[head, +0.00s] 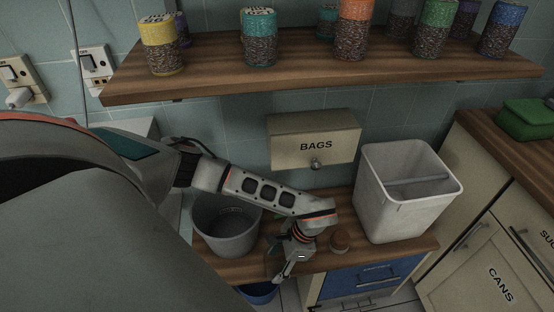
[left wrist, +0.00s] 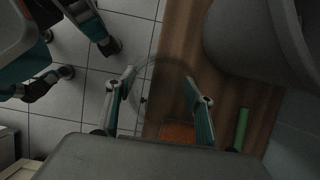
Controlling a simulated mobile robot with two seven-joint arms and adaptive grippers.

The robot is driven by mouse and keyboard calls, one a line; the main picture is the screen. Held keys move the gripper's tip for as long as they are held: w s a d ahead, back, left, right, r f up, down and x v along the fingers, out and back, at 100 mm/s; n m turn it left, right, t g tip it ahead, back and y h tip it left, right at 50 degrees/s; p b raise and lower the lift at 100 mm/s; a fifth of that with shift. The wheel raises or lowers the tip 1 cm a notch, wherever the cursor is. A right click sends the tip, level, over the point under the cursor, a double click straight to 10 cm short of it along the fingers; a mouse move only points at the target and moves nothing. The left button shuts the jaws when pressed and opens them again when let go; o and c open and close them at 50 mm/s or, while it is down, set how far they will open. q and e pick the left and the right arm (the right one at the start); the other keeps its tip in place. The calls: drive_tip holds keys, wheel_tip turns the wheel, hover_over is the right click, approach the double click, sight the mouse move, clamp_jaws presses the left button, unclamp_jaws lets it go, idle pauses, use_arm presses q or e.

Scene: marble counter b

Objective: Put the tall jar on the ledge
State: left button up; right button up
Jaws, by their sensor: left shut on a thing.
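My left gripper (head: 286,266) is low over the front edge of the wooden counter (head: 325,262), between a grey bin and a white container. In the left wrist view its two fingers (left wrist: 160,105) stand apart on either side of a faint, see-through round jar (left wrist: 165,66), which they hold. The jar is hard to make out in the head view, and its height and tilt cannot be told. The wooden ledge (head: 215,83) runs along the tiled wall, well above the gripper. My right gripper is not in view.
Several filled jars with coloured tops, such as a yellow one (head: 160,45) and an orange one (head: 353,30), stand on the ledge. The grey bin (head: 227,235), BAGS box (head: 290,125), white container (head: 400,215) and small brown round thing (head: 340,241) are below.

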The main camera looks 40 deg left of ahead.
sight(275, 249)
use_arm(q)
drive_tip(key=w+a, duration=0.3)
drive_tip(key=shift+a+b, duration=0.25)
drive_tip(key=shift+b, duration=0.05)
drive_tip(key=shift+w+a, duration=0.25)
drive_tip(key=w+a, duration=0.1)
drive_tip(key=w+a+f+b, duration=0.1)
drive_tip(key=a, duration=0.1)
drive_tip(key=shift+w+a, duration=0.15)
drive_tip(key=shift+w, duration=0.1)
drive_tip(key=shift+f, duration=0.4)
drive_tip(key=shift+w+r, duration=0.1)
drive_tip(key=shift+r, duration=0.05)
drive_tip(key=o, duration=1.1)
drive_tip(key=shift+o, duration=0.7)
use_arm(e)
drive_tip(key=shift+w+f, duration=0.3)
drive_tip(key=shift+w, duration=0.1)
